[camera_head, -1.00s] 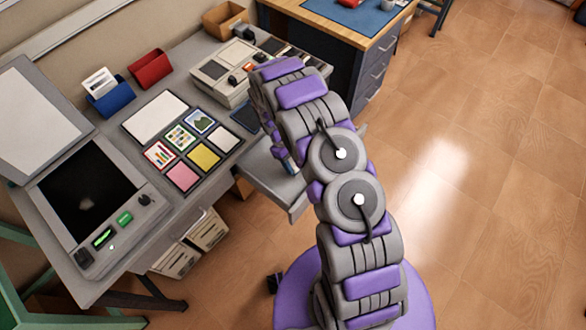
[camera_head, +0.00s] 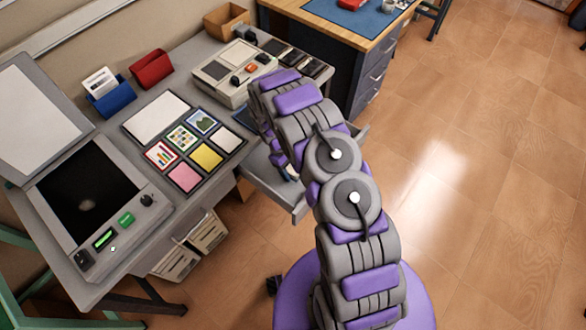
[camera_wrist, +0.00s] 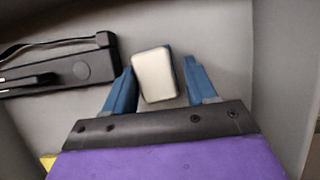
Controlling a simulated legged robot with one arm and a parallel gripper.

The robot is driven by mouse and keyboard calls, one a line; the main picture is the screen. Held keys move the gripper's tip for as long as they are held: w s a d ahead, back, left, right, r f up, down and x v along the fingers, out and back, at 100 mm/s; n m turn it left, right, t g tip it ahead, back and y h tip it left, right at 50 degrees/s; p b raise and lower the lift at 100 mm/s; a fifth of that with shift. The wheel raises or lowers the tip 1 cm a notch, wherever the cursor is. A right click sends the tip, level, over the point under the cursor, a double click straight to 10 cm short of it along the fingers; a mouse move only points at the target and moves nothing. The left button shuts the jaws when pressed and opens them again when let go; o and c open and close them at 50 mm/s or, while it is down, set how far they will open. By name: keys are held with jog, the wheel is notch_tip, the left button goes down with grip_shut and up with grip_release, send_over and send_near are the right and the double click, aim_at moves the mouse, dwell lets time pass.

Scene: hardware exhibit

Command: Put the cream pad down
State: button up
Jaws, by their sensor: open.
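The cream pad (camera_wrist: 154,75) is a small rounded block with a pale top and a dark blue side. In the wrist view it lies between the blue fingers of my gripper (camera_wrist: 159,67), on or just above a grey surface. The fingers are open, with a gap at the right of the pad; the left finger is very close to it, and I cannot tell if they touch. In the head view my arm reaches down toward the open grey drawer (camera_head: 283,193) and hides the pad and most of the gripper.
A black long-handled tool (camera_wrist: 65,67) lies left of the gripper on the grey surface. A blue cabinet (camera_head: 340,62) stands behind; the floor at right is clear.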

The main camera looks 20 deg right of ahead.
jog(key=shift+w+a+r, duration=0.1)
jog(key=shift+r, duration=0.15)
jog(key=v, duration=0.2)
jog(key=d+p+v, duration=0.1)
jog(key=v, duration=0.2)
jog(key=shift+d+r, duration=0.1)
jog(key=shift+r, duration=0.1)
jog(key=a+p+v, duration=0.1)
jog(key=p+v, duration=0.1)
jog(key=v, duration=0.4)
notch_tip(320, 180, up, 14)
jog(key=m, duration=0.2)
send_over(289, 166)
jog(key=s+d, duration=0.1)
jog(key=s, duration=0.1)
jog(key=s+d+r+m+y, duration=0.1)
jog(key=s+d+r+m, duration=0.1)
jog(key=s+r, duration=0.8)
jog(key=s+a+r+m+t+y, duration=0.1)
jog(key=s+r, duration=0.4)
jog(key=s, duration=0.7)
jog(key=s+a+r+m, duration=0.1)
jog(key=s+r, duration=0.3)
jog(key=s, duration=0.8)
jog(key=shift+r+m+t+y, duration=0.4)
jog(key=shift+m, duration=0.2)
